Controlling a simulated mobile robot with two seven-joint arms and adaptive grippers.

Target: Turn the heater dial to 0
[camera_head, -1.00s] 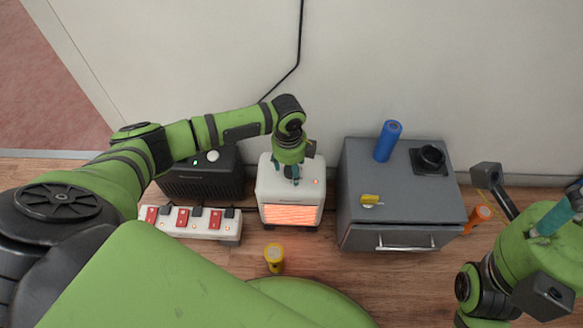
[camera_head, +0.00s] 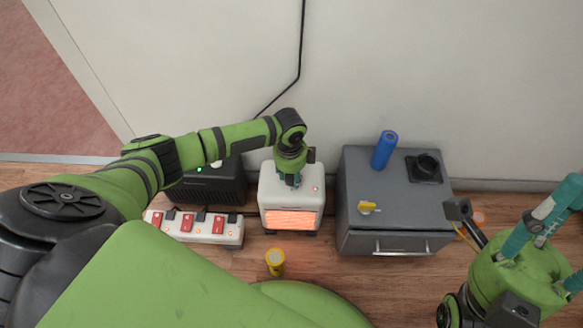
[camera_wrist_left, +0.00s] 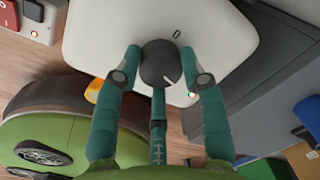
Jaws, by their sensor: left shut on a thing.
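The white heater (camera_head: 290,190) stands on the floor by the wall, its front grille glowing orange and a small red light lit on top. My left gripper (camera_head: 292,180) points down on the heater's top. In the left wrist view, the left gripper (camera_wrist_left: 160,70) has its teal fingers closed around the round dark dial (camera_wrist_left: 158,62). The dial's white pointer line aims toward the lower right of that view, away from the printed 0 mark (camera_wrist_left: 177,33). My right gripper (camera_head: 568,235) is at the right edge, its fingers spread apart and partly cut off, with nothing seen between them.
A power strip (camera_head: 228,230) with red switches and a dark box (camera_head: 210,185) lie left of the heater. A grey cabinet (camera_head: 385,225) stands right, bearing a blue cylinder (camera_head: 384,150), a black fixture (camera_head: 425,166) and a yellow handle (camera_head: 369,207). A yellow torch (camera_head: 275,262) stands in front.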

